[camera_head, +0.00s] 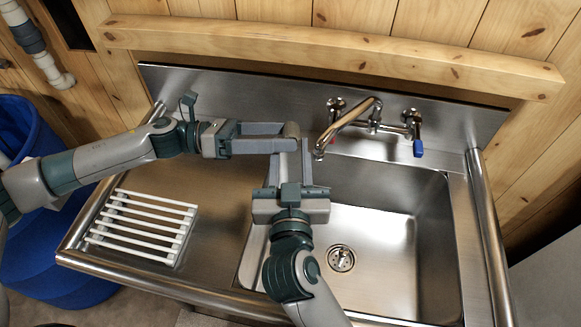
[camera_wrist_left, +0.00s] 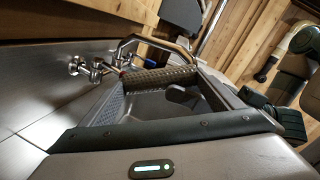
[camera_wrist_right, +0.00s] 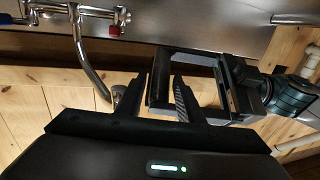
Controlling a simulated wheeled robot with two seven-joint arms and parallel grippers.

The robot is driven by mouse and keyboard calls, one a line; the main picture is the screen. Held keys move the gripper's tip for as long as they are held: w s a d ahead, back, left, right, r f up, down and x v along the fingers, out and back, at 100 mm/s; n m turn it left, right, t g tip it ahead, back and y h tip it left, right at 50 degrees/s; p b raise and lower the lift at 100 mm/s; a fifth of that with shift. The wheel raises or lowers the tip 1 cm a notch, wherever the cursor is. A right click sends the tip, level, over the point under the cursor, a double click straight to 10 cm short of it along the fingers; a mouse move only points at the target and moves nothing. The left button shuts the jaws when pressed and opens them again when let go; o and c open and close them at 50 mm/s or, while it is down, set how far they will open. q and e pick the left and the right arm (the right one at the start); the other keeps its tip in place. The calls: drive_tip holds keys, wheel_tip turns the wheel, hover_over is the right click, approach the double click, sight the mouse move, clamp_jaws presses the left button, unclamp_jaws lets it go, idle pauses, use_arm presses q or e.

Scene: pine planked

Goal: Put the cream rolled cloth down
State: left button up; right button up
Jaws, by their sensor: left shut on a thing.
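The steel sink basin (camera_head: 385,235) lies to the right, with a drain in its floor. A tap (camera_head: 350,125) arches close right of the grippers. A white slatted rack (camera_head: 142,228) stands on the left drainboard, with bare steel (camera_head: 222,215) beside it. A blue bin (camera_head: 40,240) is far left.

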drive_tip(key=shift+w+a, duration=0.1)
drive_tip(key=shift+w, duration=1.05)
drive_tip(key=c, duration=0.7)
use_arm(q)
drive_tip(key=o, duration=1)
use_arm(e)
drive_tip(key=shift+c, duration=0.5)
use_arm(q)
drive_tip(key=shift+a, duration=0.15)
drive_tip(key=a, duration=1.1)
drive_tip(key=shift+s+a, duration=0.4)
drive_tip(key=shift+w+r, duration=0.1)
